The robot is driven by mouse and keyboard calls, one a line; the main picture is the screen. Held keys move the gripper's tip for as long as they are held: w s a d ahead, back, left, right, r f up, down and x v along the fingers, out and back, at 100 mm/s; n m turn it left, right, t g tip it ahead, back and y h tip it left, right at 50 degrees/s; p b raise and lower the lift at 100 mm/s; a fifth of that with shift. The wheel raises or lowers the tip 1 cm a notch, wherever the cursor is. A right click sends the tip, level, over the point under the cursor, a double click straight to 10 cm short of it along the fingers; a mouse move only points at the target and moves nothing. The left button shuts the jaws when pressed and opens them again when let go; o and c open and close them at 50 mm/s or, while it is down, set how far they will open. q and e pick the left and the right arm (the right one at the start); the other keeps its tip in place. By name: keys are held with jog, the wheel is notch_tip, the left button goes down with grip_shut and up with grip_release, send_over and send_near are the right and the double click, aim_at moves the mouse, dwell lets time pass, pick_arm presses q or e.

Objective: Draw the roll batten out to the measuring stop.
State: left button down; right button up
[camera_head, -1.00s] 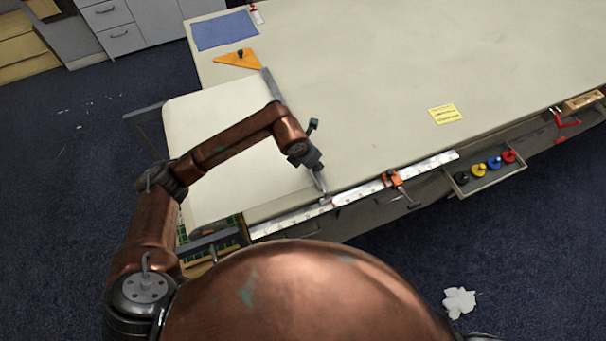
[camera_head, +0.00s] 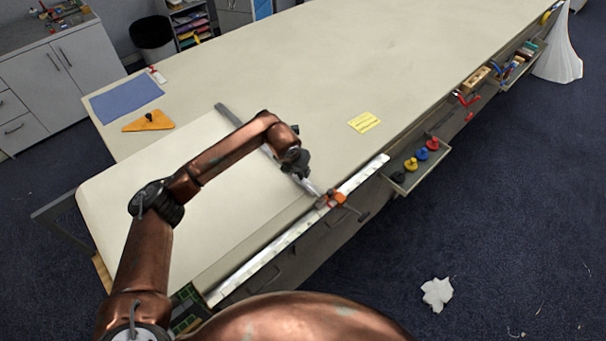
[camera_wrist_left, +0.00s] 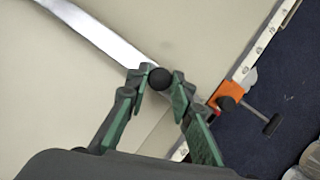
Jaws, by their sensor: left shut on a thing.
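The roll batten (camera_head: 232,117) is a grey metal strip lying across the table at the edge of the pale cloth (camera_head: 165,190). My left gripper (camera_head: 302,176) is at its near end, shut on the batten's round black knob (camera_wrist_left: 159,78) in the left wrist view. The batten strip (camera_wrist_left: 98,35) runs up and left from there. The measuring stop, an orange clamp (camera_head: 331,200), sits on the white ruler (camera_head: 275,247) along the front edge, right beside the batten's near end. It also shows in the left wrist view (camera_wrist_left: 226,97). The fingers hide whether they touch. My right gripper is out of view.
An open drawer (camera_head: 425,172) with coloured knobs hangs from the front edge, right of the clamp. A yellow note (camera_head: 364,122), an orange triangle (camera_head: 148,122) and a blue mat (camera_head: 126,99) lie on the table. The tabletop right of the batten is otherwise mostly clear.

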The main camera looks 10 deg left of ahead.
pick_arm(q)
jog(key=shift+w+d, duration=0.1)
jog(key=c, duration=1.7)
grip_release()
jog(key=v, duration=1.2)
